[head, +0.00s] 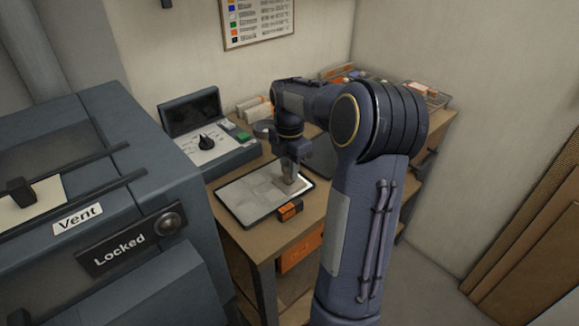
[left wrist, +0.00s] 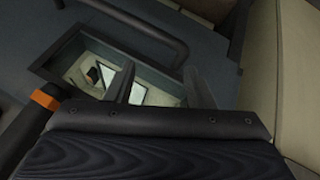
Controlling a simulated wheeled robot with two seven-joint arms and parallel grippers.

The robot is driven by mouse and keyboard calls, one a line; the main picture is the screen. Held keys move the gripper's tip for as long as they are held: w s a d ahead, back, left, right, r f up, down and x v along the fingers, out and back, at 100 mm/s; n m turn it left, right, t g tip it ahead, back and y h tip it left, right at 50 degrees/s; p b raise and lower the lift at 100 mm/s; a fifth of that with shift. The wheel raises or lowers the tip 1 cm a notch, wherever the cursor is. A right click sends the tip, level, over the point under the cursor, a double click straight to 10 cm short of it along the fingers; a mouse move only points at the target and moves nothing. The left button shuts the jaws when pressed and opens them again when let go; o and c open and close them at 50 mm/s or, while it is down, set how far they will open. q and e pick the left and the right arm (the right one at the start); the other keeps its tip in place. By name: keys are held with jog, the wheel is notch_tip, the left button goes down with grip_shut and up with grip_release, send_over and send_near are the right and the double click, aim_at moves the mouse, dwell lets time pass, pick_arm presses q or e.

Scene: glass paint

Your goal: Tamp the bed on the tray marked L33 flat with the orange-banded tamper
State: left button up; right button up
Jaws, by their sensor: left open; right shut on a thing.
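A dark-rimmed tray (head: 232,215) with a pale bed (head: 255,190) lies on the wooden bench in the head view. I cannot read a mark on it. My right gripper (head: 289,172) points down over the tray's right part, shut on a small greyish thing (head: 291,186) at or just above the bed; contact is unclear. I take this for the tamper, but no orange band shows on it. An orange-and-dark block (head: 289,209) sits at the tray's front right edge. My left gripper (left wrist: 158,68) is open and empty in the left wrist view, over a dark surface with a rectangular opening.
A large dark cabinet labelled Vent and Locked (head: 120,250) stands left. Another dark panel (head: 320,157) is partly hidden by my right arm. A dark bar with an orange band (left wrist: 46,99) is beside my left gripper.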

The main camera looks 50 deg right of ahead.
jog(key=shift+r+p, duration=1.05)
jog(key=shift+r, duration=0.05)
jog(key=shift+w+a, duration=0.2)
jog(key=shift+a, duration=1.35)
jog(key=shift+w+a, duration=0.2)
jog(key=shift+a, duration=1.3)
jog(key=shift+f, duration=0.15)
jog(key=shift+f+b, duration=0.5)
jog(key=shift+f, duration=0.2)
